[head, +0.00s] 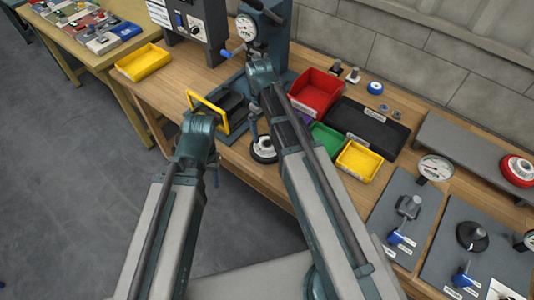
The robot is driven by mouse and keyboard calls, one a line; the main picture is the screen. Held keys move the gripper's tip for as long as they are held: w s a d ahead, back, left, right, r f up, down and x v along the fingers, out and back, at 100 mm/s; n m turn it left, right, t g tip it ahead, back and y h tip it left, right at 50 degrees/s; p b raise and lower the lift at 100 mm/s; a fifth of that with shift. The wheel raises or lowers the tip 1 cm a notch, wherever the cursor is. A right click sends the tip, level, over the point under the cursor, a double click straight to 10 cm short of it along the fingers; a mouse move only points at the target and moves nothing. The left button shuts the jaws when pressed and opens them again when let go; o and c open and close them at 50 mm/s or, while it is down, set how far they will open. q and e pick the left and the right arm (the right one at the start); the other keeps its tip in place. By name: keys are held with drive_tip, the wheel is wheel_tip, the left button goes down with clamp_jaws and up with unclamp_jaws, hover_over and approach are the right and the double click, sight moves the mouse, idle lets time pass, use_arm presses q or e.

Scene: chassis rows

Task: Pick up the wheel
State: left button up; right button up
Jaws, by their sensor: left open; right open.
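A round red part with a white centre (517,170) lies on the grey raised shelf at the far right and looks most like a wheel. A dark round part with a pale top (264,150) stands near the bench's front edge, just left of my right arm. I cannot tell for sure which is the wheel. My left gripper (212,165) hangs at the bench's front edge, below a yellow frame, and is open with nothing visible in it. Neither gripper touches the red part.
A red bin (316,91), a green bin (327,139), a yellow bin (358,161) and a black tray (365,135) fill the bench right of my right arm. A gauge (436,167) and grey fixture plates (403,240) stand at the right. Floor lies open at left.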

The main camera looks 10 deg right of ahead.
sight(267, 141)
drive_tip(key=shift+s+f+b, duration=0.15)
drive_tip(key=shift+f+b, duration=1.15)
drive_tip(key=shift+f, duration=0.1)
drive_tip(key=shift+s+f+b, duration=0.15)
drive_tip(key=shift+f+b, duration=1.1)
drive_tip(key=shift+f, duration=0.1)
drive_tip(key=shift+r, duration=0.1)
clamp_jaws()
